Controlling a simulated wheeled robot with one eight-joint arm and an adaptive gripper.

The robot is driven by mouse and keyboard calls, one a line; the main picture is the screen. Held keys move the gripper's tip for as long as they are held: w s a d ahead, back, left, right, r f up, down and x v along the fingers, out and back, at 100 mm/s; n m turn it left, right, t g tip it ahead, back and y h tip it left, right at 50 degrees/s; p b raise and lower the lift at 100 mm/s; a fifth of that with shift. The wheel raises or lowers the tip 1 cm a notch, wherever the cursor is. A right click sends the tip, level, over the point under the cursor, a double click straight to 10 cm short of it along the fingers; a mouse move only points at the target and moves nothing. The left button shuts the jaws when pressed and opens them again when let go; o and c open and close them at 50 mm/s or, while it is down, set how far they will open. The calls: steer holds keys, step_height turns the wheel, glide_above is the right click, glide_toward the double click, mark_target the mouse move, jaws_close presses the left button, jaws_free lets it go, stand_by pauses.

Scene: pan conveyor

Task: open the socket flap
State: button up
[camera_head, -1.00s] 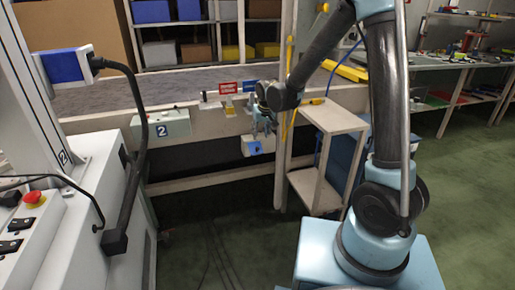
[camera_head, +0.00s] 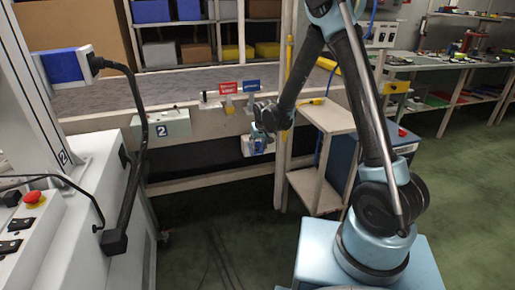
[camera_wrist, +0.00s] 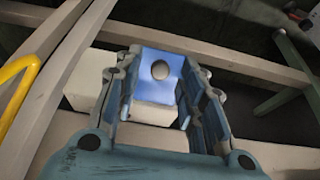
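The socket flap (camera_wrist: 170,88) is a blue plate with a round grey knob (camera_wrist: 160,70), seen between my gripper's fingers in the wrist view. A white socket box (camera_wrist: 155,113) shows beside the flap. In the head view the box (camera_head: 246,148) hangs below the conveyor's front rail and is largely hidden by my gripper (camera_head: 262,143). My gripper (camera_wrist: 163,58) is open, with one finger on each side of the flap. I cannot tell whether the fingers touch it, or how far the flap is tilted.
The conveyor (camera_head: 200,78) runs behind, with a red sign (camera_head: 230,87) and a blue sign (camera_head: 251,85) above its rail. A grey box marked 2 (camera_head: 175,126) is to the left. A yellow pole (camera_head: 289,75) and a shelf cart (camera_head: 333,118) stand close on the right.

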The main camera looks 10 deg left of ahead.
steer(key=shift+w+f, duration=0.1)
steer(key=shift+f, duration=0.15)
steer(key=shift+c, duration=0.2)
jaws_close()
steer(key=shift+a+r, duration=0.1)
